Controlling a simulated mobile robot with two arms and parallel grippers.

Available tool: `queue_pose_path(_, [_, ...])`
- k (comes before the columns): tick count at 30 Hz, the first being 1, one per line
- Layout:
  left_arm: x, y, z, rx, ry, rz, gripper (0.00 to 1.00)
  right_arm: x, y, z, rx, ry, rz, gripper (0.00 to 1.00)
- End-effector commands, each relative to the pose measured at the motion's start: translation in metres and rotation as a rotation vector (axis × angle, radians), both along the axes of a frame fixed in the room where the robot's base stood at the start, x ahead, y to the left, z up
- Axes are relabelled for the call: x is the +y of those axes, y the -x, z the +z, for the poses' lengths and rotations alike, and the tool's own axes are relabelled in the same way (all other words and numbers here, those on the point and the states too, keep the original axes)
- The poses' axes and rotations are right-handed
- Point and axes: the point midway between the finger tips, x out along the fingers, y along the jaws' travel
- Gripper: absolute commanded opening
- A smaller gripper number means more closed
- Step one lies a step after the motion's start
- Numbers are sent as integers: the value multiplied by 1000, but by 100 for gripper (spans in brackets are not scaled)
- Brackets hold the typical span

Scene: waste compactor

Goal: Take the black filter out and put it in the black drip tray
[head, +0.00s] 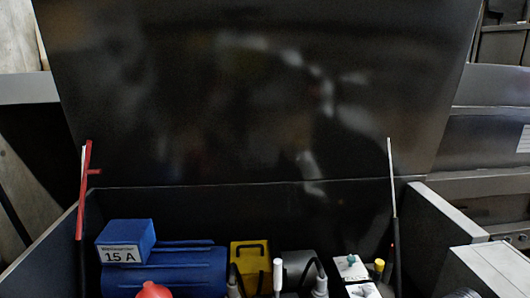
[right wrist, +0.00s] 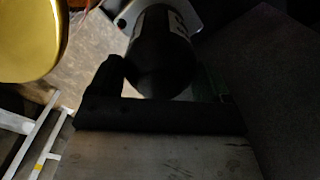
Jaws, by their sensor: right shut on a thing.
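In the right wrist view, the black filter (right wrist: 160,62) is a dark cylinder with a white label band near its top. My right gripper (right wrist: 162,88) is dark, with one finger on each side of the filter, and is shut on it. The filter's far end lies by a pale metal plate (right wrist: 124,17); the dark picture does not show whether they touch. The head view shows neither gripper, and I cannot make out the filter there. I cannot make out the black drip tray in either view. My left gripper is out of view.
In the head view, a raised black lid (head: 270,95) stands over an open housing. Inside are a blue motor (head: 185,262) with a 15 A box, a yellow block (head: 249,262) and a red knob (head: 153,291). A rounded yellow object (right wrist: 30,40) is close in the wrist view.

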Motion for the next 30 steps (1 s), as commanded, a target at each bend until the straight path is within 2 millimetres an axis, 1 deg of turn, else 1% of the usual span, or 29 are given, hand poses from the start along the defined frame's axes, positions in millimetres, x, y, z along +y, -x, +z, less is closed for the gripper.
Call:
queue_pose_path(10, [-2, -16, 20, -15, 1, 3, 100, 0, 0, 0, -1, -2, 192, 51])
queue_pose_path(15, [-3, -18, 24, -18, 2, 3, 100, 0, 0, 0, -1, -1, 226, 50])
queue_pose_path(23, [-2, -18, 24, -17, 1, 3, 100, 0, 0, 1, -1, -1, 228, 50])
queue_pose_path(26, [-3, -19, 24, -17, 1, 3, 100, 0, 0, 0, -1, -1, 253, 50])
queue_pose_path(30, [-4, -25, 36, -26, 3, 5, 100, 0, 0, 0, -2, -1, 331, 50])
